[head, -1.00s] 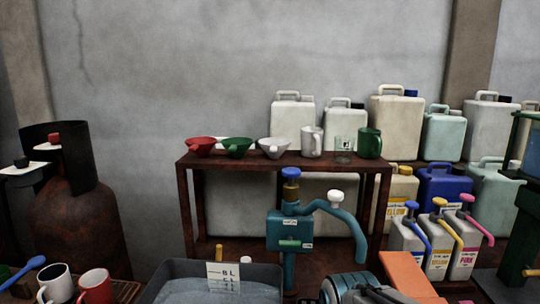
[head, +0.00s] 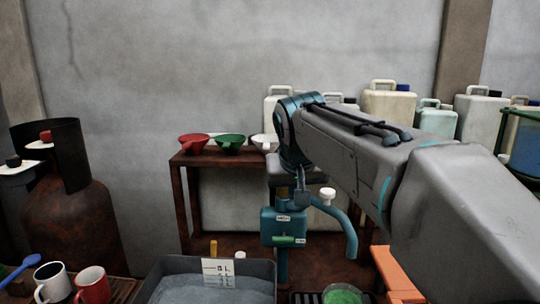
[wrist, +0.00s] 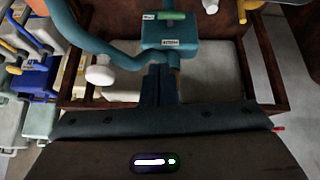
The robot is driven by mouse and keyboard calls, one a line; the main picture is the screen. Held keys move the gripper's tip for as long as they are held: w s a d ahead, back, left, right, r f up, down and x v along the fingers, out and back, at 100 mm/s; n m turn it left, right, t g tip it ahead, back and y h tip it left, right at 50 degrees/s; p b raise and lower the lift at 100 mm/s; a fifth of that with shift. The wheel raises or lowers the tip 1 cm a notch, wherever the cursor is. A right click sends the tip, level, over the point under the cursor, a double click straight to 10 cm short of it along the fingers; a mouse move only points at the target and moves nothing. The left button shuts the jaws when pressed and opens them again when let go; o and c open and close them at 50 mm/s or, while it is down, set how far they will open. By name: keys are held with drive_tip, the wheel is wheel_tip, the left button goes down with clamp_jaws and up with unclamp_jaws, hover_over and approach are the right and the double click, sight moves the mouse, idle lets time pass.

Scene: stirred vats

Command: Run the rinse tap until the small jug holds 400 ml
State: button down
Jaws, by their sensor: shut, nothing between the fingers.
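The teal tap (head: 268,226) stands behind the grey basin, with a curved spout (head: 350,240) and a white knob (head: 327,194). A green bar (head: 290,239) shows on its box. The tap also fills the top of the wrist view (wrist: 170,32), with its white knob at left (wrist: 100,75). My gripper (head: 303,197) is shut and empty, pointing down at the top of the tap; its dark fingers (wrist: 160,86) end beside the box. I cannot tell if they touch. A round vessel with a bright green inside (head: 345,294) sits below the spout, cut off; no level mark is readable.
A grey basin (head: 262,280) with a white label stands left of the tap. Red (head: 193,144) and green (head: 229,143) funnels sit on the rusty shelf (head: 185,160). Mugs (head: 92,284) and a rusty cylinder (head: 72,215) are at left. An orange block (head: 398,270) is at lower right.

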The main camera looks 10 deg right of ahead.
drive_tip(key=w+a+r+t, duration=0.1)
drive_tip(key=w+r, duration=0.2)
drive_tip(key=r, duration=0.3)
drive_tip(key=w+r+m+t, duration=0.1)
drive_tip(key=w+r, duration=0.2)
drive_tip(key=r, duration=0.4)
drive_tip(key=shift+a+t+h+p, duration=0.3)
drive_tip(key=shift+a+p, duration=0.05)
drive_tip(key=x, duration=1)
drive_tip(key=shift+d+f+b, duration=0.1)
drive_tip(key=shift+f+b, duration=0.05)
drive_tip(key=shift+b, duration=0.2)
wheel_tip(320, 180, down, 2)
drive_tip(key=shift+f+b, duration=0.25)
drive_tip(key=shift+b, duration=0.15)
drive_tip(key=shift+f, duration=0.6)
